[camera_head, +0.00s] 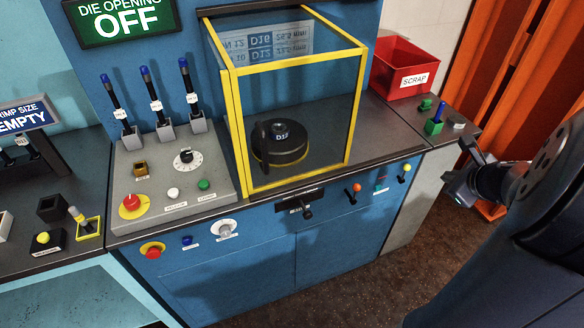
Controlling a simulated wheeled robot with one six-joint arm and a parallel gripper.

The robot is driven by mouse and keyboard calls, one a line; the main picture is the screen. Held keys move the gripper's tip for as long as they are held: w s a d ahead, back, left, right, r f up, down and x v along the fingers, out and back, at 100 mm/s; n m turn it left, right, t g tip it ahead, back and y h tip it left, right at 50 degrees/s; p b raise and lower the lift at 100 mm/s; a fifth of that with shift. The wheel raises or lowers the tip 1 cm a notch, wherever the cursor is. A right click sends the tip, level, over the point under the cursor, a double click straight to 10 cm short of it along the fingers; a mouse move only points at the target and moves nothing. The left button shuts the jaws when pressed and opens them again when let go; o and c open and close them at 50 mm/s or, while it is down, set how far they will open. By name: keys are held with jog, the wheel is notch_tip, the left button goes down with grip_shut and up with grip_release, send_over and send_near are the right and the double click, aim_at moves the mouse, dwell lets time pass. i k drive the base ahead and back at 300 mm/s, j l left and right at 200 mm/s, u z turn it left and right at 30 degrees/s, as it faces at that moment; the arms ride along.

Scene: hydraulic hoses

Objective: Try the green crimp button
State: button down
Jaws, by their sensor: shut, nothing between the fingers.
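The green button (204,184) sits on the grey sloped control panel (152,205), at its right front. A white button (173,192) is just left of it, and small labels lie in front of both. My gripper (456,190) is at the right, beyond the bench's right end and far from the panel. It is small in view and seen from the side; it looks shut, with nothing seen in it. The display (128,20) at the top left reads "DIE OPENING OFF".
A red mushroom button (131,203), a dial (185,158) and three blue-tipped levers (154,105) share the panel. A red scrap bin (402,70) stands behind. More knobs line the blue front.

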aim_at(203, 185)
jog(key=k+j, duration=0.1)
jog(key=j, duration=2.55)
jog(key=i+j, duration=0.3)
jog(key=i+u, duration=0.05)
jog(key=i, duration=0.05)
